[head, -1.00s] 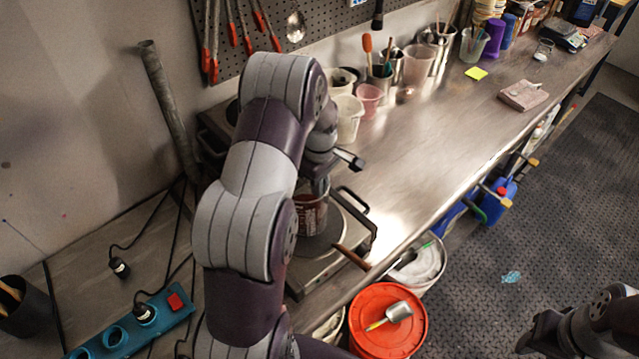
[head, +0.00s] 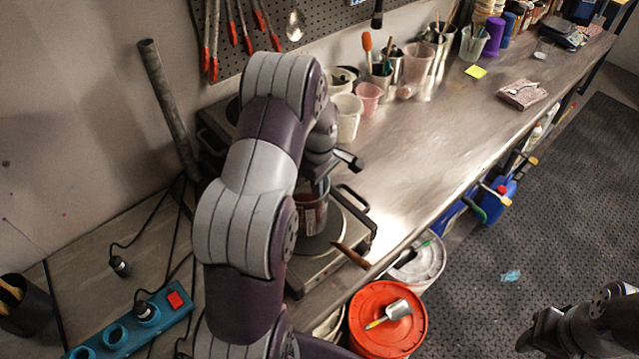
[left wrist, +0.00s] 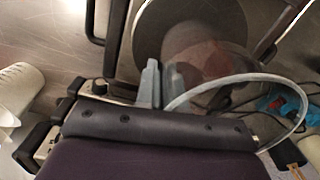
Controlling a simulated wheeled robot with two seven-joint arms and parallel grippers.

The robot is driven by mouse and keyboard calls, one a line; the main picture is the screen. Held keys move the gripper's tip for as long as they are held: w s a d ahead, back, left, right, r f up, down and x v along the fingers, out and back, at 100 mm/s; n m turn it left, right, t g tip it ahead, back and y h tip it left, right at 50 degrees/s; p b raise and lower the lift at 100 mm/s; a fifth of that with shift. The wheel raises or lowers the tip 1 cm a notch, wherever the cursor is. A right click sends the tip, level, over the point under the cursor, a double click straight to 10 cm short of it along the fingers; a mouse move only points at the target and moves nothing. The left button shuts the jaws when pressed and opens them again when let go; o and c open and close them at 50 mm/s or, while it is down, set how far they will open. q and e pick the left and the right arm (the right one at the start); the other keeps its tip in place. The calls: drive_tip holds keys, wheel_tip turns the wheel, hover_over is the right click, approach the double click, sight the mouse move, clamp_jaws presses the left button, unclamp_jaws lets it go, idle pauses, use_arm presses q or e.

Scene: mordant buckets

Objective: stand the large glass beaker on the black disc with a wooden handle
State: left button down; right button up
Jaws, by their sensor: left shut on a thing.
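The large glass beaker (head: 313,217) is clear with reddish-brown showing through it; my left arm partly hides it in the head view. My left gripper (head: 318,186) is shut on the beaker near its upper part and holds it upright over the black disc (head: 334,226). The disc lies on a hotplate, and its wooden handle (head: 351,255) points toward the front edge. In the left wrist view the gripper fingers (left wrist: 162,84) grip the see-through beaker (left wrist: 210,62) above the dark disc (left wrist: 150,35). I cannot tell whether its base touches the disc. My right gripper (head: 537,334) is away at the lower right, its jaws unclear.
The metal hotplate (head: 310,274) sits at the bench's near end. Cups, including a white one (head: 346,119) and a pink one (head: 369,100), stand along the wall. An orange-lidded bucket (head: 366,327) stands below the front edge. The bench middle (head: 430,140) is clear.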

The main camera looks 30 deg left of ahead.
use_arm(q)
drive_tip(key=shift+f, duration=0.2)
idle(0.4)
drive_tip(key=c, duration=1.2)
unclamp_jaws()
wheel_tip(320, 180, up, 7)
drive_tip(key=shift+f+b, duration=0.1)
drive_tip(key=shift+b, duration=1.15)
wheel_tip(320, 180, up, 6)
drive_tip(key=p, duration=0.3)
drive_tip(key=shift+d, duration=0.1)
drive_tip(key=shift+f, duration=0.1)
